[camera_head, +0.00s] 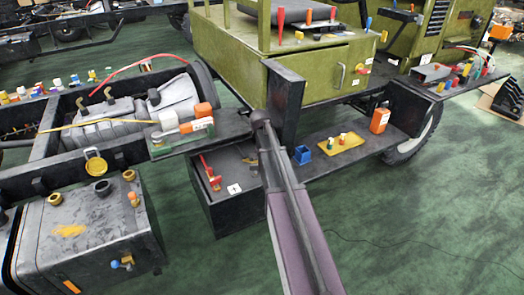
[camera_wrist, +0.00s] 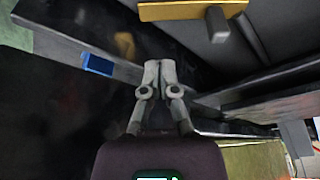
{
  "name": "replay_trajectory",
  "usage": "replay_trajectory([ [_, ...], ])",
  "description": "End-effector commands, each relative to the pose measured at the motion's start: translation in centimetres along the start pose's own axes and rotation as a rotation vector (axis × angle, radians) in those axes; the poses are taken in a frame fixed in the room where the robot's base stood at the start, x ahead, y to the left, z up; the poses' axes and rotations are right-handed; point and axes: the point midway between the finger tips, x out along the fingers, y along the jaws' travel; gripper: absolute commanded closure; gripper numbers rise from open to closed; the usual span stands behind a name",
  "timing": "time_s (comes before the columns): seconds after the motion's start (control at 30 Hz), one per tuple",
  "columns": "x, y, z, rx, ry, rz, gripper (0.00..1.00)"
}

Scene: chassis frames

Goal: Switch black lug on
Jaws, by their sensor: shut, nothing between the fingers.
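I cannot single out the black lug for certain in either view. Several knobs and levers sit on the chassis, among them a dark round cap (camera_head: 102,187) on the grey tank (camera_head: 88,240). In the wrist view my gripper (camera_wrist: 160,66) is shut and empty, its two fingertips together, above dark surfaces. In the head view my arm reaches up beside a black upright panel (camera_head: 285,100); my gripper is hidden there.
In the head view a black step (camera_head: 345,160) right of my arm carries a blue box (camera_head: 303,155), a yellow plate (camera_head: 341,143) and an orange container (camera_head: 380,120). Red levers (camera_head: 208,172) stand on the black box left of my arm. Green floor is open at lower right.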

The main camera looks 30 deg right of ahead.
Motion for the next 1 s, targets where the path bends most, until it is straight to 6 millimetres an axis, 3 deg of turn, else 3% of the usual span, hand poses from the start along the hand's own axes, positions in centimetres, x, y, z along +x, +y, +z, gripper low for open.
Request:
replay_trajectory([
  [0.6, 5.6, 0.1, 0.0, 0.001, 0.000, 0.000, 1.00],
  [1.0, 7.7, 0.1, 0.0, 0.002, 0.000, 0.000, 1.00],
])
